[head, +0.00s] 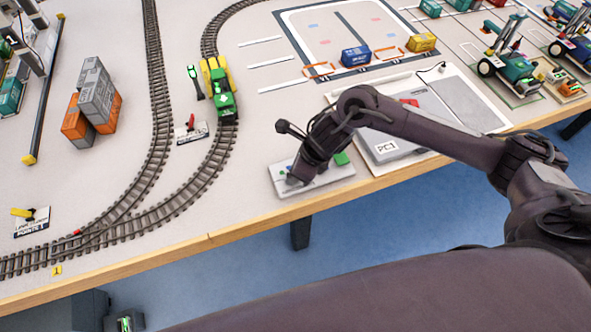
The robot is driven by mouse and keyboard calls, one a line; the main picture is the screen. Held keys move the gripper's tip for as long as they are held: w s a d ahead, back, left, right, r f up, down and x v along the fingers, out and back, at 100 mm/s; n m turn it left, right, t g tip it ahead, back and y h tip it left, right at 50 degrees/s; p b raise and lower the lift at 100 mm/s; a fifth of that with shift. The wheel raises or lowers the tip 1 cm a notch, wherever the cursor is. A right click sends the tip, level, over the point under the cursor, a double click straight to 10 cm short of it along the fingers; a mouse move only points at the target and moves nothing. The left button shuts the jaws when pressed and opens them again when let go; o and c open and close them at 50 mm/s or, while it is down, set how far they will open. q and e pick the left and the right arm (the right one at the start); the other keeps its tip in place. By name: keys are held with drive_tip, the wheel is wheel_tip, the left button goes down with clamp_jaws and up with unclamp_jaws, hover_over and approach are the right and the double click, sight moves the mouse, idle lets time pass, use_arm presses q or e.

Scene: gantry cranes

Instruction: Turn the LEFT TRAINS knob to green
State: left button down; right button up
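A small light-grey control panel (330,178) lies near the table's front edge. My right gripper (296,179) reaches down onto its left part, its arm coming in from the right. The gripper hides much of the panel, so I cannot see a LEFT TRAINS knob or its setting clearly. A green piece (341,158) shows on the panel just right of the gripper. The fingertips are too small and dark to tell whether they are open or shut on something. My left gripper is out of view.
A grey PC1 box (392,146) sits right of the panel, under my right arm. Curved train tracks (190,185) with a green-yellow locomotive (219,88) lie to the left. Stacked containers (97,90) stand farther left. Bare table lies between the track and panel.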

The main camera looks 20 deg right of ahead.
idle(0.4)
drive_tip(key=o, duration=1)
drive_tip(key=shift+c, duration=0.2)
drive_tip(key=shift+r, duration=0.1)
drive_tip(key=v, duration=0.7)
drive_tip(key=shift+r+b, duration=0.3)
drive_tip(key=shift+d, duration=0.1)
